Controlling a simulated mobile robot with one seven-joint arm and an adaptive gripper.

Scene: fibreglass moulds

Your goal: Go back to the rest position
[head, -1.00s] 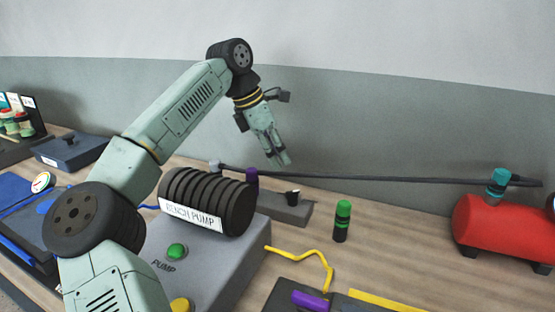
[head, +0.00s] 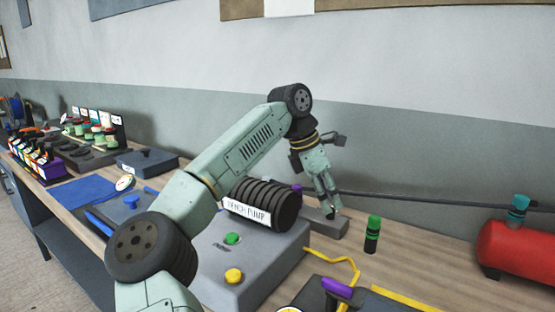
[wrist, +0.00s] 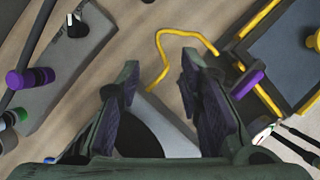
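My gripper (head: 332,207) is at the end of my raised, bent arm, over the bench behind the bench pump. Its fingers point down. In the wrist view my gripper (wrist: 160,67) has its two dark-padded fingers spread apart with nothing between them, so it is open and empty.
The bench pump (head: 285,205) has a grey base with green and yellow buttons. A green-capped cylinder (head: 372,236) stands right of my gripper. A red tank (head: 515,250) is at far right, a yellow hose (head: 345,262) in front. Several small bottles (head: 38,160) stand at far left.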

